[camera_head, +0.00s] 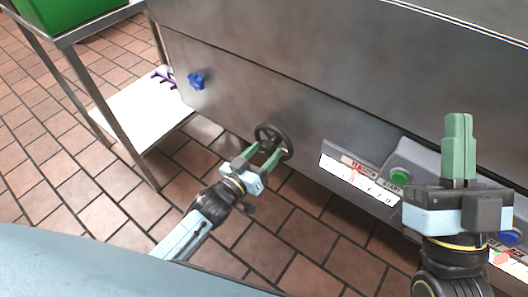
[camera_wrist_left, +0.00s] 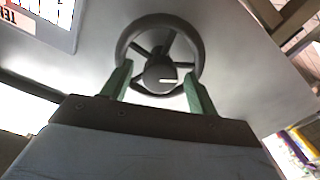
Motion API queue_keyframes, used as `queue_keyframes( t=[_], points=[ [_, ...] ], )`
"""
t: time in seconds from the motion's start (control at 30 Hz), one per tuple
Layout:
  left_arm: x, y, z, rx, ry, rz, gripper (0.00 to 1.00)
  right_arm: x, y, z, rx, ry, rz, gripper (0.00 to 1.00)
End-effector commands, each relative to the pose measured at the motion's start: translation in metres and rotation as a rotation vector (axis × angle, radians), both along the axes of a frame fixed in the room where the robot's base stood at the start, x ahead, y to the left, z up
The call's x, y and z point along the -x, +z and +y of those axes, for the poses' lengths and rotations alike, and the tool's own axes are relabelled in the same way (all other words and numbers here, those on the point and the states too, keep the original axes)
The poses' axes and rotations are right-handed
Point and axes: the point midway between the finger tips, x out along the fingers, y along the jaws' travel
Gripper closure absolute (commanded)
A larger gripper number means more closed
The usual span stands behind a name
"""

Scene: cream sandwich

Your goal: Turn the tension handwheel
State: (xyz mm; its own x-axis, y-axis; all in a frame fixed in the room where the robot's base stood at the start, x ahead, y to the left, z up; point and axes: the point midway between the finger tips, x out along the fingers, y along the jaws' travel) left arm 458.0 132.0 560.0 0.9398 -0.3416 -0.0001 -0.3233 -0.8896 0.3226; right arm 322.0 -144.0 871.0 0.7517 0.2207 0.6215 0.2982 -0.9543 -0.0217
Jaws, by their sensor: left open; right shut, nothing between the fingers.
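The tension handwheel (camera_head: 273,140) is a dark spoked wheel on the lower front of the steel machine. In the left wrist view the handwheel (camera_wrist_left: 159,53) shows a round hub with a pale mark. My left gripper (camera_head: 262,155) is open, its two green fingers reaching toward the wheel. In the left wrist view the left gripper's fingertips (camera_wrist_left: 154,80) stand on either side of the wheel's lower part; I cannot tell whether they touch the rim. My right gripper (camera_head: 458,118) is shut and empty, pointing up in front of the machine at the right.
The steel machine front (camera_head: 330,100) fills the upper right. A blue knob (camera_head: 197,81) sits left of the wheel. A label strip (camera_head: 358,181) and a green button (camera_head: 400,176) are to its right. A metal table with a green bin (camera_head: 68,12) stands at the left. The tiled floor is open.

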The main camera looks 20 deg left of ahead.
Motion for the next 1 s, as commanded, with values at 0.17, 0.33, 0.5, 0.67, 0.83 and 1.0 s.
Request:
queue_keyframes(
  t=[0.17, 0.33, 0.5, 0.67, 0.83, 1.0],
  points=[
    [0.0, 0.0, 0.0, 0.0, 0.0, 0.0, 0.51, 0.0, 0.0, 0.0, 0.0, 0.0, 0.001, 1.0],
    [0.0, 0.0, 0.0, 0.0, 0.0, 0.0, 0.73, 0.0, 0.0, 0.0, 0.0, 0.0, 0.001, 1.0],
    [0.0, 0.0, 0.0, -0.001, 0.0, 0.0, 0.85, 0.0, 0.0, 0.0, 0.0, 0.0, 0.001, 1.0],
    [0.0, 0.0, 0.0, -0.023, 0.0, -0.007, 0.85, -0.002, 0.001, 0.001, 0.005, 0.0, 0.015, 1.0],
    [0.0, 0.002, 0.0, -0.093, 0.001, -0.034, 0.85, -0.008, -0.007, 0.002, 0.033, 0.0, 0.11, 1.0],
    [0.0, 0.002, 0.0, -0.202, 0.001, -0.072, 0.85, -0.014, -0.014, 0.004, 0.064, 0.001, 0.217, 1.0]
  ],
)
